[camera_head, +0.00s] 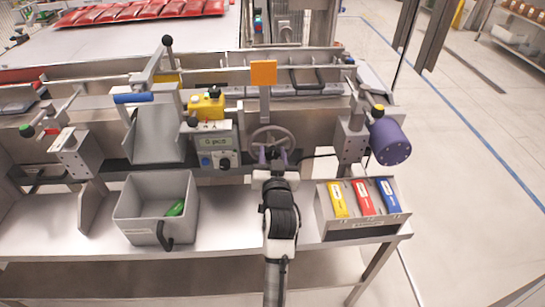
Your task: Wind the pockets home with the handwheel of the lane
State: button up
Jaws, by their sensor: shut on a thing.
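The grey spoked handwheel (263,134) stands at the middle of the machine front, below an orange square plate (263,73) on a post. My gripper (276,155) is at the lower side of the handwheel, shut on it. My arm reaches up to it from the bottom of the picture and hides part of the wheel's lower side. The exact grip on the rim or its handle is too small to tell. The pockets of the lane cannot be made out clearly.
A grey bin (155,206) holds a green packet (175,207). A tray (360,230) of yellow, red and blue packs is at right. A purple drum (390,143) juts out above it.

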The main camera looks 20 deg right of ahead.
jog(key=shift+r+n, duration=0.1)
jog(key=shift+n, duration=0.7)
jog(key=o, duration=1)
jog(key=shift+c, duration=0.2)
jog(key=shift+s, duration=0.15)
